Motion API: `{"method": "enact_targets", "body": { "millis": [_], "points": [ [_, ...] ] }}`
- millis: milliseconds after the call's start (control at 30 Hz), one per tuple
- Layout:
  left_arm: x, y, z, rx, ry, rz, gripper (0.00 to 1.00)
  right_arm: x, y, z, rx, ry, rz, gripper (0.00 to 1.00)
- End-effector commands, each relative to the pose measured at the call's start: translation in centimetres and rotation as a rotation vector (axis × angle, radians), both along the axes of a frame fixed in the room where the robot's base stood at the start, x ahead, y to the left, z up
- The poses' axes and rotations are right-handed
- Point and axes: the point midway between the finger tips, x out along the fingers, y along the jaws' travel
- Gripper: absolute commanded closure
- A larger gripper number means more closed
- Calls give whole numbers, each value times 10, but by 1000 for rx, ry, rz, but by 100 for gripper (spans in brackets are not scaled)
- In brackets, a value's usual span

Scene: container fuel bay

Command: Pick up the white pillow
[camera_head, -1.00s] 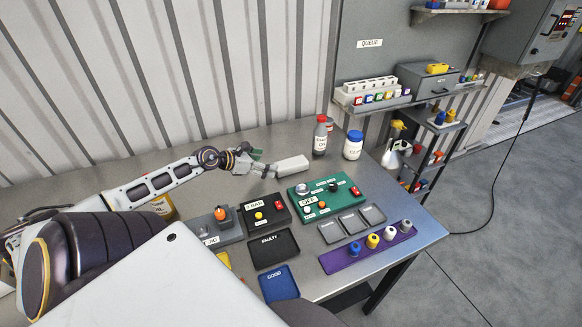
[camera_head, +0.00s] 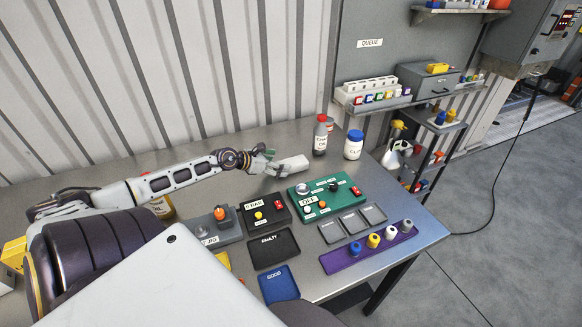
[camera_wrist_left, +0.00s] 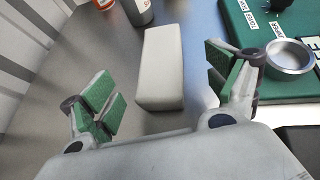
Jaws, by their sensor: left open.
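The white pillow (camera_head: 291,165) is a pale rounded block lying on the metal table in the head view, behind the black box and left of the green board. In the left wrist view the pillow (camera_wrist_left: 162,68) lies between the two green-padded fingers, with a gap on both sides. My left gripper (camera_head: 265,160) is open at the pillow's left end in the head view; in the wrist view the open gripper (camera_wrist_left: 165,92) has its fingers on either side of the pillow's near end. My right gripper is not in view.
A green board (camera_head: 327,196) with knobs is close on the right of the pillow. A red-capped bottle (camera_head: 320,136) and a blue-lidded jar (camera_head: 353,145) stand behind it. A black box (camera_head: 264,207) is in front. A ribbed wall (camera_head: 200,70) is behind the table.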

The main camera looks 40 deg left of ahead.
Motion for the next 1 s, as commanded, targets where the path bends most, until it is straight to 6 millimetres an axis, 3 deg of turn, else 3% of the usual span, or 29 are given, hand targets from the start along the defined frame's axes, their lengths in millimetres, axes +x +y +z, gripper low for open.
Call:
{"method": "enact_targets", "body": {
  "millis": [633, 1000],
  "points": [
    [4, -1, -2, 1, 0, 0, 12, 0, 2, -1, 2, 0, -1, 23],
    [17, -4, -7, 2, -2, 0, 12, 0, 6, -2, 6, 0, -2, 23]
  ]
}}
